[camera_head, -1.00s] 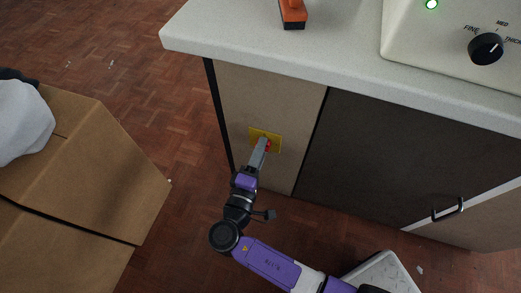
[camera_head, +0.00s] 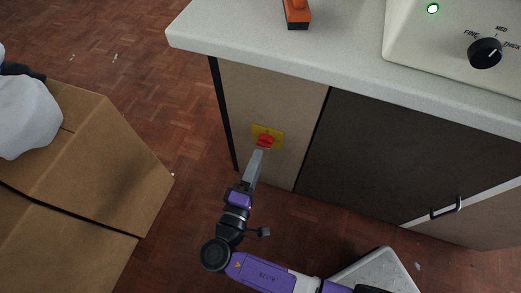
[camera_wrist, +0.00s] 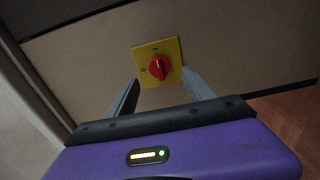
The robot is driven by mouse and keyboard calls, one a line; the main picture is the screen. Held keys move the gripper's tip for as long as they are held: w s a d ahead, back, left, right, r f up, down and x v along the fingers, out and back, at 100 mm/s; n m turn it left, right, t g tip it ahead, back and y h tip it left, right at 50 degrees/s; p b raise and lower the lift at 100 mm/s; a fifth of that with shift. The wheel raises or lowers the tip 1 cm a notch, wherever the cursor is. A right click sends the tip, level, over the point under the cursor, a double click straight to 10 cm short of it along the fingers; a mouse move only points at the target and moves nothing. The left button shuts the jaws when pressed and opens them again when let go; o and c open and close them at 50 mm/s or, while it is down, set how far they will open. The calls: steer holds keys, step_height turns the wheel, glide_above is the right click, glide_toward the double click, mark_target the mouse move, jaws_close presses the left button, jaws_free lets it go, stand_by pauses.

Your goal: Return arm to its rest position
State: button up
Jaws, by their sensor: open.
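My gripper (camera_head: 258,155) is in front of the station's lower panel, a little below a red rotary switch (camera_head: 265,141) on a yellow plate (camera_head: 274,131). In the wrist view the gripper (camera_wrist: 160,90) has its two grey fingers spread apart, with nothing between them. The red knob (camera_wrist: 159,67) and its yellow plate (camera_wrist: 141,53) show whole just beyond the fingertips, apart from them. The purple arm stretches from the bottom of the head view up to the panel.
The station's white worktop (camera_head: 350,60) overhangs the panel. On it stand an orange tool (camera_head: 297,14) and a cream machine (camera_head: 415,50) with a lit green light and a black dial (camera_head: 485,53). Cardboard boxes (camera_head: 110,160) stand left; open floor (camera_head: 185,150) lies between.

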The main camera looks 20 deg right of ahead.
steer(key=shift+v, duration=1)
